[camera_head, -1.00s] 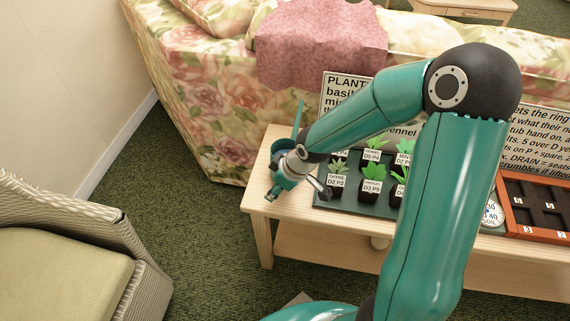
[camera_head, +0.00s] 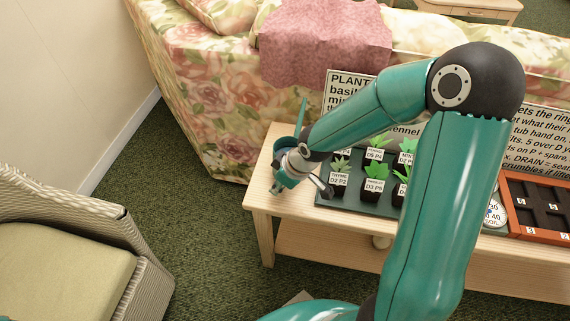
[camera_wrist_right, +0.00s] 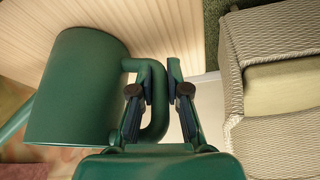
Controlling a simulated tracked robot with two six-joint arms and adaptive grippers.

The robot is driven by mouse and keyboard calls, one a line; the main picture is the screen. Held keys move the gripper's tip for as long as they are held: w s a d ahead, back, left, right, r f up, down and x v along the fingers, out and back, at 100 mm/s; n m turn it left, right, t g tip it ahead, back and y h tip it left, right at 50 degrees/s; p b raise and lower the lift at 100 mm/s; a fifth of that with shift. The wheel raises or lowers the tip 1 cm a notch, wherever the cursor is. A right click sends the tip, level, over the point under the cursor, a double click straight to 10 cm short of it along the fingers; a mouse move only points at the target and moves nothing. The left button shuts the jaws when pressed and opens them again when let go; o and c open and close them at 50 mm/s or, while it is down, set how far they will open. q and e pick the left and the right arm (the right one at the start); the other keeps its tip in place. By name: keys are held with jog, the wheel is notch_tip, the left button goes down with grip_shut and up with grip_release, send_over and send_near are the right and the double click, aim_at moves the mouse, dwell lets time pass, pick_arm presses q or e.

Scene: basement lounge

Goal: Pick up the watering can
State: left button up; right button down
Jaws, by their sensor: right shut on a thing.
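The green watering can (camera_head: 284,144) stands at the left end of the light wooden table (camera_head: 262,190), partly hidden behind my right gripper. Its thin spout points up and away. In the right wrist view the can's round body (camera_wrist_right: 75,90) is on the left, and its curved handle (camera_wrist_right: 157,110) passes between my fingers. My right gripper (camera_head: 279,187), also seen in the right wrist view (camera_wrist_right: 160,78), is shut on the handle. I cannot tell whether the can's base touches the table. My left gripper is not in view.
A dark tray (camera_head: 350,205) of small labelled plants stands right of the can, with a sign (camera_head: 345,88) behind. An orange-red divided tray (camera_head: 516,215) is farther right. A floral sofa (camera_head: 195,100) stands behind the table. A wicker armchair (camera_head: 150,285) is at lower left, with open carpet between.

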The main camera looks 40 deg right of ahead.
jog(key=shift+r, duration=0.15)
jog(key=shift+w+r+p, duration=0.1)
jog(key=shift+r+p, duration=0.3)
jog(key=shift+r, duration=0.2)
notch_tip(320, 180, up, 19)
jog(key=p, duration=0.5)
jog(key=shift+f, duration=0.2)
jog(key=c, duration=1.7)
grip_release()
grip_shut()
